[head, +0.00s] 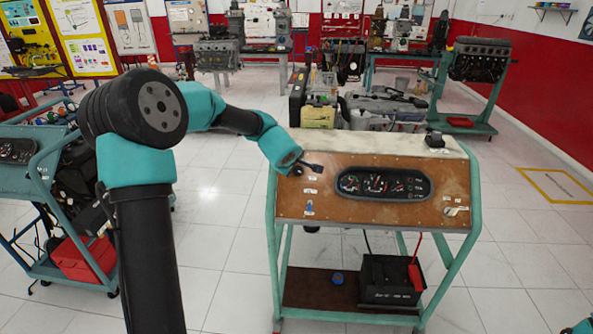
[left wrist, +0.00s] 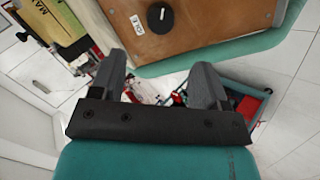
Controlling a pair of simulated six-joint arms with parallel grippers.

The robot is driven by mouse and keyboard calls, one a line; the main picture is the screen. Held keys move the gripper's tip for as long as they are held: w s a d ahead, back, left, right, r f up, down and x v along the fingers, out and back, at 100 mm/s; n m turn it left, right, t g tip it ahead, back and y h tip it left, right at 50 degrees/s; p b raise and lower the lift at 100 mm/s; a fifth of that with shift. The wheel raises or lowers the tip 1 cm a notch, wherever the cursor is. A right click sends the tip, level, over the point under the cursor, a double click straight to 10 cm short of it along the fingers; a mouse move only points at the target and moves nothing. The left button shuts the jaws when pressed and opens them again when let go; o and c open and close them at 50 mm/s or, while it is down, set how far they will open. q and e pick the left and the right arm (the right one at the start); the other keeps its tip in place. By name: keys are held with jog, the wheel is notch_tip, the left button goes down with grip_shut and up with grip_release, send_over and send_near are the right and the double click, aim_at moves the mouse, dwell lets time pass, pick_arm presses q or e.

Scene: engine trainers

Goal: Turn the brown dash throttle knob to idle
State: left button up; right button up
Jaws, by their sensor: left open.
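The brown dash panel (head: 350,210) stands on a teal wheeled frame, with a dark gauge cluster in its middle. My left gripper (head: 315,166) is at the panel's upper left part, at the end of the teal arm. In the left wrist view, the brown panel (left wrist: 220,28) fills the top, with a round black knob (left wrist: 160,17) carrying a short white mark. My left gripper (left wrist: 160,75) is open, with nothing between its fingers, and the knob lies beyond the fingertips. In the head view I cannot make out the knob near the gripper.
A small black device (head: 435,138) sits on the panel's top ledge at the right. A black battery (head: 390,280) with a red clamp stands on the lower shelf. Another teal trainer (head: 30,170) is at the left. Tiled floor (head: 510,240) right of the dash is clear.

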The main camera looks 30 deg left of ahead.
aim_at(297, 169)
pick_arm(q)
jog(key=x, duration=0.9)
jog(key=shift+w+a+f, duration=0.2)
jog(key=shift+f, duration=0.05)
jog(key=c, duration=0.9)
